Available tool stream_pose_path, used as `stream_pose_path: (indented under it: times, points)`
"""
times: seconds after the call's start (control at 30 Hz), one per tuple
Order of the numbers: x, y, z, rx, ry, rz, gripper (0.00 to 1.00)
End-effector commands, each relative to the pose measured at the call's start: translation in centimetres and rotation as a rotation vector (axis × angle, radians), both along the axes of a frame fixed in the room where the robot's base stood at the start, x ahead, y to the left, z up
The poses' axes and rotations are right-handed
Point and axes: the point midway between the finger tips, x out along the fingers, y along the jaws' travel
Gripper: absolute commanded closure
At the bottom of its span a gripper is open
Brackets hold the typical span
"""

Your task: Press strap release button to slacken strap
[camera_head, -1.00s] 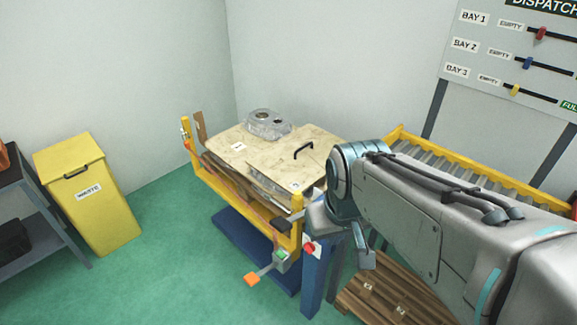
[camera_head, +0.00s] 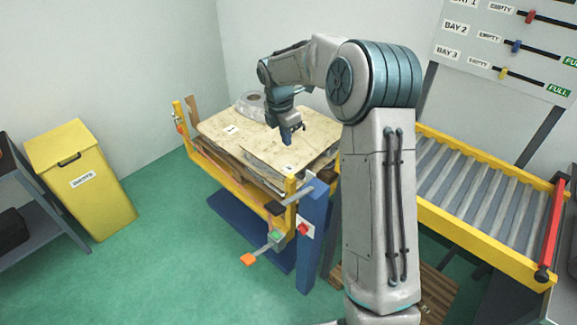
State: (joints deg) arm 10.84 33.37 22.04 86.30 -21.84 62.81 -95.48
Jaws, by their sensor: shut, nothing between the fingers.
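A small grey unit with a green button (camera_head: 277,236) hangs at the front corner of the yellow frame (camera_head: 290,205), with an orange-ended lever (camera_head: 248,259) sticking out to its left. A red button (camera_head: 303,229) sits on a pale plate on the blue post. Labels on both are too small to read, so I cannot tell which is the strap release. A thin brownish band (camera_head: 228,172) runs along the frame's front; it may be the strap. My gripper (camera_head: 290,141) is shut and empty, pointing down over the wooden board (camera_head: 222,131), up and behind both buttons. Contact with the board cannot be told.
A grey casting (camera_head: 250,104) lies on the board, partly behind my arm. A roller conveyor (camera_head: 465,185) with a red end bar stands right, a yellow waste bin (camera_head: 85,190) left. Green floor (camera_head: 170,260) in front of the frame is clear.

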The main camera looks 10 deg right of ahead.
Motion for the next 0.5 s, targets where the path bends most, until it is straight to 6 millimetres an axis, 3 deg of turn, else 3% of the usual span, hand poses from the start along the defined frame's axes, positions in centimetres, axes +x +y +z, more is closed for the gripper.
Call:
stream_pose_path:
  times: [0.2, 0.5]
  points:
    - [2.9, -0.3, -2.5, 0.016, 0.042, 0.185, 1.0]
    - [3.3, -0.3, -2.9, 0.018, 0.047, 0.224, 1.0]
